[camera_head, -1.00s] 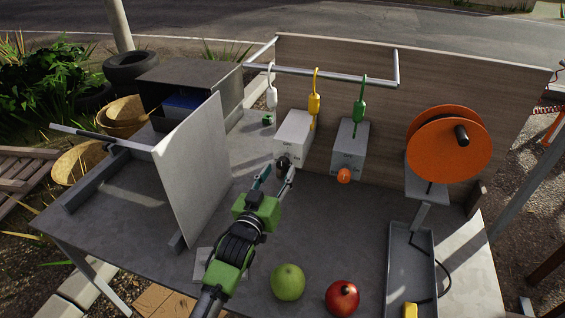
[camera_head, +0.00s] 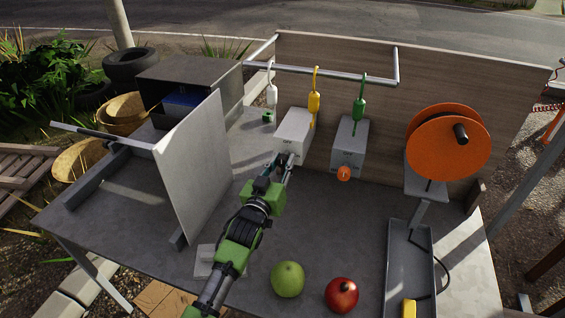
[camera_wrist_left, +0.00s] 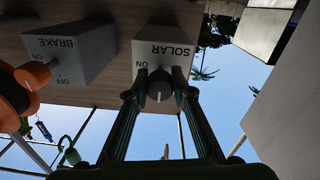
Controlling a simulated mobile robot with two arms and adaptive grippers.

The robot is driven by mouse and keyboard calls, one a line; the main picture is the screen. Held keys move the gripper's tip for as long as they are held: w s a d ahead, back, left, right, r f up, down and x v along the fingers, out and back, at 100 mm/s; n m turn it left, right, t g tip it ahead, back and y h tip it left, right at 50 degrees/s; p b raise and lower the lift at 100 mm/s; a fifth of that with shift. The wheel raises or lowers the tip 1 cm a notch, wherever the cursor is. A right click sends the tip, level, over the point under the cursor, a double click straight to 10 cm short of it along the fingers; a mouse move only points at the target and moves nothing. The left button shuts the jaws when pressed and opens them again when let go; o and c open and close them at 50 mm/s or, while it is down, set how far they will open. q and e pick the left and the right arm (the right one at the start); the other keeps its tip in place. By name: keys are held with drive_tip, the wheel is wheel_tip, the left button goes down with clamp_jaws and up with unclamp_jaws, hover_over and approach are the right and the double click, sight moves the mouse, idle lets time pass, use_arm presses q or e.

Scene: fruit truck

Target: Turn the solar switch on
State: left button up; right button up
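The solar switch box (camera_head: 293,130) is a pale grey box standing left of a similar box on the table. In the left wrist view its face (camera_wrist_left: 162,52) appears upside down, lettered SOLAR and ON. Its dark round knob (camera_wrist_left: 159,86) carries a small pale mark. My left gripper (camera_head: 281,162) is at the front of this box, and its two fingers (camera_wrist_left: 159,80) lie on either side of the knob, closed in on it. The fingers and hand hide the knob in the head view. My right gripper is not in view.
The brake box (camera_head: 350,140) with an orange knob (camera_head: 344,174) stands close to the right. An upright grey panel (camera_head: 195,165) is to the left. A green apple (camera_head: 288,279) and a red fruit (camera_head: 341,295) lie in front; an orange reel (camera_head: 449,143) is at right.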

use_arm(q)
drive_tip(key=shift+m, duration=0.4)
drive_tip(key=m, duration=0.8)
drive_tip(key=shift+a, duration=0.1)
drive_tip(key=m, duration=0.4)
drive_tip(key=shift+m, duration=0.4)
drive_tip(key=m, duration=0.4)
drive_tip(key=shift+r, duration=0.1)
drive_tip(key=o, duration=1.1)
drive_tip(key=shift+o, duration=0.2)
drive_tip(key=v, duration=1.2)
